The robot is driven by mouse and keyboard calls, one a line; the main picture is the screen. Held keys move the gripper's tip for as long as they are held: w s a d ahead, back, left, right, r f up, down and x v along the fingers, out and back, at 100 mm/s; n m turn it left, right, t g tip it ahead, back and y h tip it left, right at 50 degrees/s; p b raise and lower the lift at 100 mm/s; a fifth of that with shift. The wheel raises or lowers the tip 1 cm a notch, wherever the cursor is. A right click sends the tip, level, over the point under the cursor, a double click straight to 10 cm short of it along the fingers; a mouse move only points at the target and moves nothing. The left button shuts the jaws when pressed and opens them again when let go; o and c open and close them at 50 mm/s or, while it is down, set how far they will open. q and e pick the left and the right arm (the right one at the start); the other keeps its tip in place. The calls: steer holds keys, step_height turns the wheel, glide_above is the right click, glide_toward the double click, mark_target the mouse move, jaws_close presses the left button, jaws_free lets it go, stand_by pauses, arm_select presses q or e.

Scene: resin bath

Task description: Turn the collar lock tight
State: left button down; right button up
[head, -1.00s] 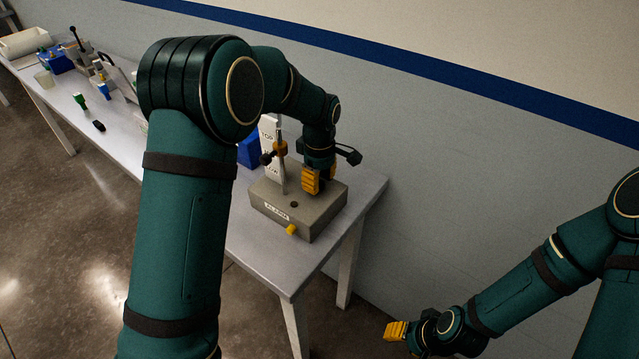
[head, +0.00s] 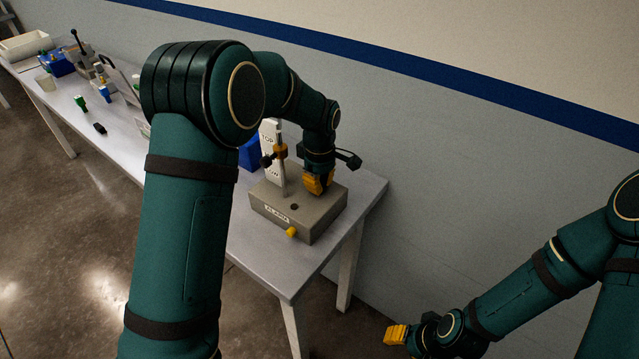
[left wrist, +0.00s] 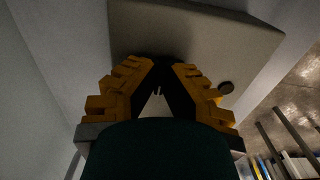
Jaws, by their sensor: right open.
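A grey box (head: 300,214) with an ALARM label stands at the near end of the bench. An upright rod (head: 283,176) rises from it, carrying a yellow collar (head: 280,151) with a black knob (head: 266,160). My left gripper (head: 317,185) points down over the box's right rear part, right of the rod and apart from the collar. In the left wrist view its fingers (left wrist: 164,66) lie over the box top (left wrist: 205,35); dark shadow between the tips hides whether they meet. My right gripper (head: 396,334) is open, low at the right, away from the bench.
A yellow knob (head: 291,232) sits on the box's front. A white board (head: 268,135) and a blue object (head: 251,153) stand behind it, partly hidden by my left arm. Several small items lie along the bench (head: 120,128). The wall runs close behind.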

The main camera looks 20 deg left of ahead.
arm_select(q)
steer(key=shift+s+f+m, duration=0.15)
steer(key=shift+f+m, duration=0.05)
steer(key=shift+m, duration=0.1)
arm_select(e)
steer(key=shift+r, duration=0.1)
arm_select(q)
steer(key=m+p, duration=0.1)
steer(key=m, duration=0.2)
steer(key=shift+m+p, duration=0.3)
steer(key=m+p, duration=0.1)
steer(key=m, duration=0.3)
steer(key=shift+s+f+m, duration=0.1)
steer(key=shift+m, duration=0.2)
steer(key=m, duration=0.4)
steer(key=shift+m+p, duration=0.3)
steer(key=shift+p, duration=0.1)
steer(key=shift+m+p, duration=0.35)
steer(key=shift+m, duration=1.85)
arm_select(e)
steer(key=shift+w+d+r, duration=0.1)
steer(key=shift+w+r, duration=0.1)
steer(key=shift+r, duration=0.45)
steer(key=shift+w+a+r, duration=0.1)
steer(key=shift+w+r, duration=0.15)
steer(key=shift+r, duration=0.4)
steer(key=shift+w+d+r, duration=0.1)
steer(key=shift+w+r, duration=0.1)
steer(key=shift+r, duration=0.45)
